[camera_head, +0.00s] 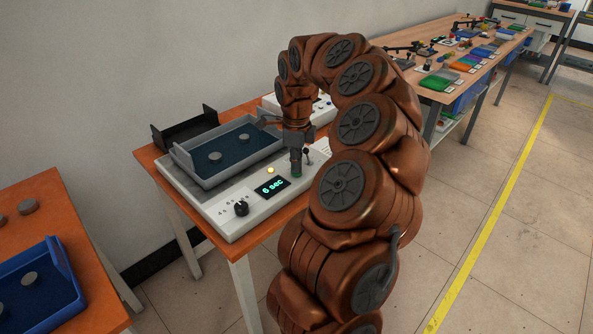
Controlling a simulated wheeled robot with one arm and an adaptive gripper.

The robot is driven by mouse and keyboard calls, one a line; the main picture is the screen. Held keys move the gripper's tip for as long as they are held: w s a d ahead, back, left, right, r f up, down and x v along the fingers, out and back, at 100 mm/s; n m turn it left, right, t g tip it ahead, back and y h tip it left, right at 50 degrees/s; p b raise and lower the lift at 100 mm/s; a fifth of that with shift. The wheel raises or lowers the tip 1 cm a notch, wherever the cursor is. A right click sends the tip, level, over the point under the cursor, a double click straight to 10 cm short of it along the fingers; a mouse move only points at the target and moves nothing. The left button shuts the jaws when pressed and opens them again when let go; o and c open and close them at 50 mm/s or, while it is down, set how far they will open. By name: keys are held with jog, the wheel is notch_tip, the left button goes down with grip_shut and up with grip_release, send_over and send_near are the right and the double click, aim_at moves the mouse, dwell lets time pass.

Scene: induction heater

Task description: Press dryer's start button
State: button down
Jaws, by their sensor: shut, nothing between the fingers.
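The dryer (228,216) is a light grey box on an orange-topped table. Its front panel has a black knob (241,208), a display (272,187) reading "6 sec", a lit yellow lamp or button (270,170) and a small lever switch (307,157). A green button (297,175) shows at the panel's right part. My gripper (296,166) is shut and empty, pointing down right over the green button. Its tip appears at or very near the button; I cannot tell whether it touches or presses it.
A grey tray (180,158) with a dark blue inside and two grey discs sits on the dryer. A black bracket stands behind it. A blue tray (66,262) with discs lies on the left table. A long workbench (480,70) with parts stands at the back right.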

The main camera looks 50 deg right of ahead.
jog(key=shift+r, duration=3.5)
